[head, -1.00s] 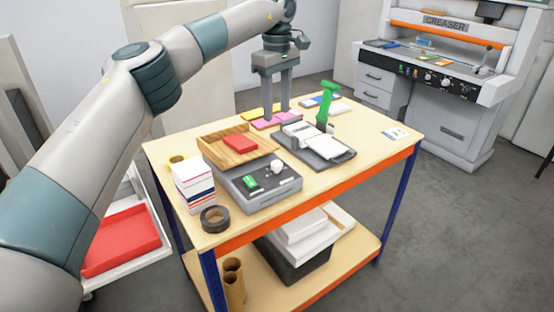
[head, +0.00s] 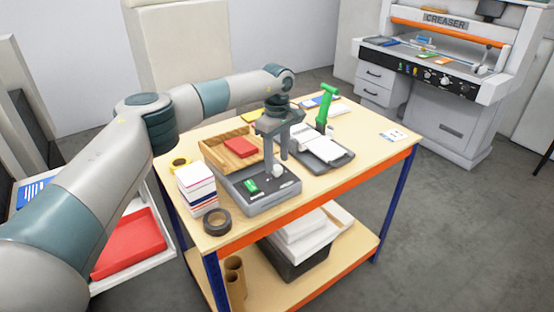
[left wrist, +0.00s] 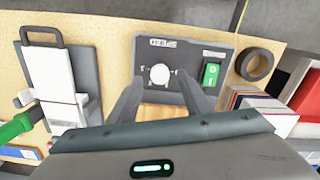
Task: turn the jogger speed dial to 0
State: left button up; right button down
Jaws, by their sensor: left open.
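The jogger (head: 258,206) is a grey box with a dark top panel near the front of the table. Its white round speed dial (head: 278,173) is on the panel's right, and a green switch (head: 251,185) is on the left. In the left wrist view, the dial (left wrist: 160,74) lies below an upside-down "SPEED" label. My left gripper (head: 276,163) points down over the panel, open, its fingers on either side of the dial. I cannot tell whether they touch it or what the dial reads. My right gripper is not in view.
A wooden tray (head: 215,153) with a red block is behind the jogger. A paper stack (head: 196,187) and a black tape roll (head: 217,222) stand at its left. The table's front right is clear.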

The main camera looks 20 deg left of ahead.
aim_at(277, 171)
pick_arm(q)
jog(key=shift+f+p, duration=0.3)
jog(key=shift+f, duration=1.05)
jog(key=c, duration=1.1)
jog(key=shift+o, duration=0.2)
